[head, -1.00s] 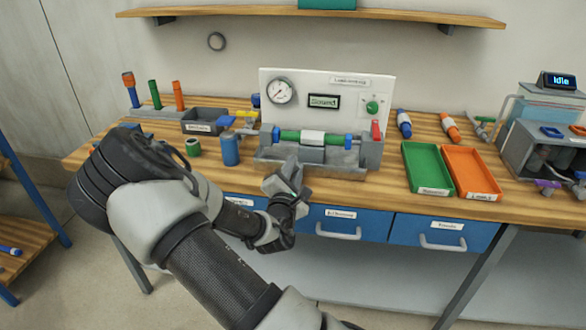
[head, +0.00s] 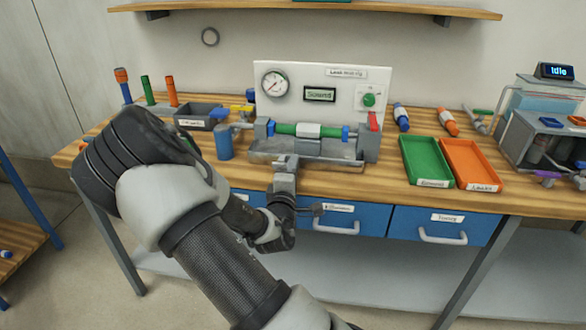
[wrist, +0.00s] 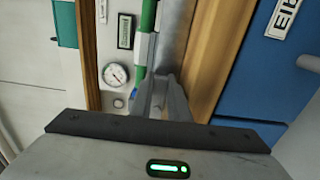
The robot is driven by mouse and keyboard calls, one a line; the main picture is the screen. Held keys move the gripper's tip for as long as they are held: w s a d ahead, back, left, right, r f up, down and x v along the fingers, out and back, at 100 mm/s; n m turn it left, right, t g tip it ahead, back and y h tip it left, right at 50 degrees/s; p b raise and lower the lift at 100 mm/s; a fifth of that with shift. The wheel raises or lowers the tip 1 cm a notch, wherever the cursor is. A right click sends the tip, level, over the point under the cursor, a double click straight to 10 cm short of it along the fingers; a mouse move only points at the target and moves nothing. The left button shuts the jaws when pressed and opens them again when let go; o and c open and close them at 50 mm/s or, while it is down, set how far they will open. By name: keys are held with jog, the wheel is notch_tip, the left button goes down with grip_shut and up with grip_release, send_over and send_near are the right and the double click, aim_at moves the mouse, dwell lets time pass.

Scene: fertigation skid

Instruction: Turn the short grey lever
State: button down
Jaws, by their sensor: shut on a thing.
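My gripper (head: 285,163) is at the front edge of the grey trough (head: 262,157) of the test rig, left of its middle. In the wrist view, the fingers (wrist: 157,103) are shut on a narrow grey bar (wrist: 152,75), which appears to be the short grey lever. The bar lies close beside the green and white tube (wrist: 146,22). In the head view, my gripper covers the lever, so its angle cannot be read there. The rig's white panel (head: 275,112) carries a gauge (head: 275,83), a small display (head: 320,95) and a green knob (head: 368,99).
A red lever (head: 374,121) is at the rig's right end. A blue can (head: 223,143) stands to its left. Green (head: 403,170) and orange (head: 484,181) trays lie to the right. Blue drawers (head: 430,228) are below the bench top. Open floor lies in front.

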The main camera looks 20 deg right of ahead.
dwell(0.5)
jog(key=c, duration=1.7)
grip_release()
jog(key=shift+f, duration=0.1)
